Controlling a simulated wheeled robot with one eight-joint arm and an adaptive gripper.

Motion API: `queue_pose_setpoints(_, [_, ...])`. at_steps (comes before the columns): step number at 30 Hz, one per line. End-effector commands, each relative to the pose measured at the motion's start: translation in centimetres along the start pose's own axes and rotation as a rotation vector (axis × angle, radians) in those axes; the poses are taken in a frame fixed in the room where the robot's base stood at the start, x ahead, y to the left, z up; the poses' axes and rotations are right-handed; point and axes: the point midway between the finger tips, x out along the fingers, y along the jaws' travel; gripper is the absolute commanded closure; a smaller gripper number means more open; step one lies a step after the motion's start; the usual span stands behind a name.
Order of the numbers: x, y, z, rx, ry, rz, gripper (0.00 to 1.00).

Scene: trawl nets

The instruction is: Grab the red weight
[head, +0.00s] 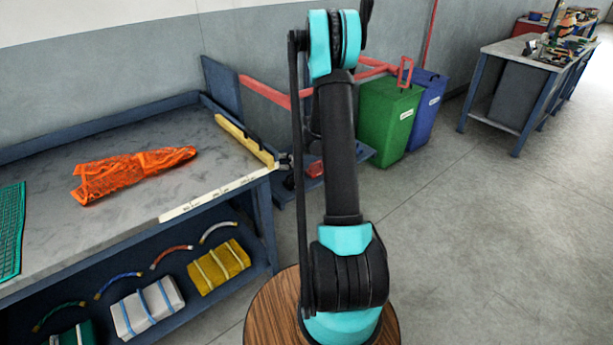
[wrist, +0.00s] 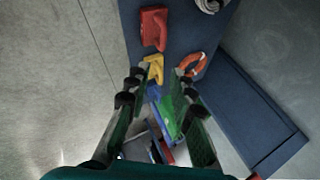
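The red weight (wrist: 153,28) is a block with a handle-like opening, lying on a dark blue surface near the top of the wrist view. In the head view, a small red shape (head: 315,169) beside my arm looks like the same weight, partly hidden. My gripper (wrist: 158,74) is open, its fingers spread and nothing held between them. The red weight lies beyond the fingertips, not between them. A yellow weight (wrist: 155,68) shows between the tips, with blue (wrist: 154,91) and green (wrist: 171,118) shapes nearer the palm.
An orange-and-white ring (wrist: 190,65) lies right of the weights. The workbench (head: 60,160) with an orange net (head: 130,174) stands at left. Green (head: 388,120) and blue (head: 427,110) bins stand behind my arm.

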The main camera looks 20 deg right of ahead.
Motion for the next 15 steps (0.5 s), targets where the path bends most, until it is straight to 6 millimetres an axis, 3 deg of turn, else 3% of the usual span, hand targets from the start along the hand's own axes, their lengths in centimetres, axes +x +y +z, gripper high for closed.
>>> queue_pose_setpoints(8, [2.8,0.0,-0.5,0.040,0.009,-0.004,0.77])
queue_pose_setpoints(15, [6.7,-0.1,-0.4,0.039,0.008,-0.004,0.77])
